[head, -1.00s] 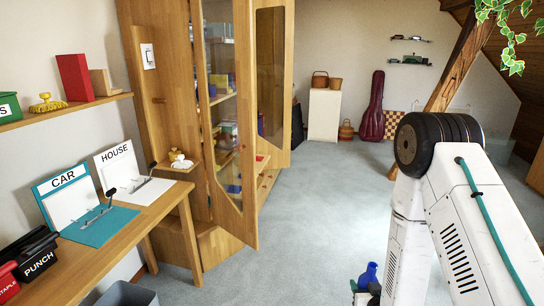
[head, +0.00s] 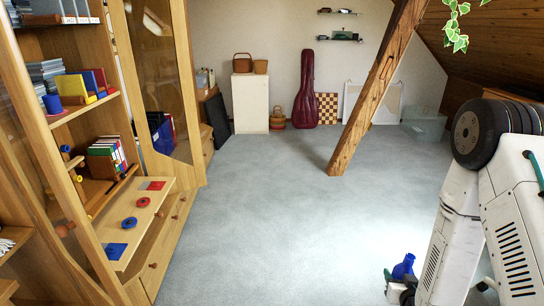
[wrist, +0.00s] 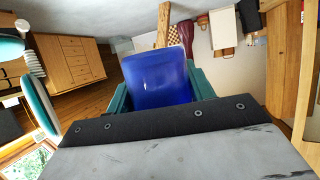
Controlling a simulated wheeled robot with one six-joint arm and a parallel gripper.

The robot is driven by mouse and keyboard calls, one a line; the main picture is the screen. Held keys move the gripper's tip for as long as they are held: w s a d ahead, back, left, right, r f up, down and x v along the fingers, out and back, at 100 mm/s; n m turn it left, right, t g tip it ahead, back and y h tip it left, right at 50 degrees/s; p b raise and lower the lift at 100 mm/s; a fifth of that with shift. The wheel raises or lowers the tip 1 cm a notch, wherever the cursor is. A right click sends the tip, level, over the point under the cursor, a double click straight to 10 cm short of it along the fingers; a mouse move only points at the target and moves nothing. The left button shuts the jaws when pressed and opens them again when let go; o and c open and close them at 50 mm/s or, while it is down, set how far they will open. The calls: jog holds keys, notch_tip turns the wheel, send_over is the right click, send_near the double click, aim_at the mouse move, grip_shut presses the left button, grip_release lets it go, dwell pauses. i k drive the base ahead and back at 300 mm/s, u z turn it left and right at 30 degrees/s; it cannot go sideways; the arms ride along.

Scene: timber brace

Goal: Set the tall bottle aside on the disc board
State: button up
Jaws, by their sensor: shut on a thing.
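The tall bottle (head: 403,267) is blue and shows low at the right in the head view, beside my white arm. In the wrist view the blue bottle (wrist: 157,80) fills the middle, between teal fingers. My gripper (wrist: 162,88) is shut on it; the gripper also shows low in the head view (head: 394,284). The bottle is held clear of the cabinet. The disc board (head: 118,231) is a pale wooden board on the open cabinet's low ledge at the left, carrying a red and a blue disc and red and blue squares. My gripper is well to its right.
The cabinet's open glass door (head: 165,90) stands beyond the board. A slanted timber brace (head: 375,95) meets the floor at mid-right. Books (head: 106,157) fill a shelf above the board. The grey carpet (head: 255,215) between is clear.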

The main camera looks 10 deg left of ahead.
aim_at(100, 236)
jog(key=u, duration=0.05)
jog(key=i, duration=1.55)
jog(key=u, duration=0.95)
jog(key=i, duration=0.85)
jog(key=u, duration=1.4)
jog(key=i, duration=0.55)
jog(key=u, duration=0.4)
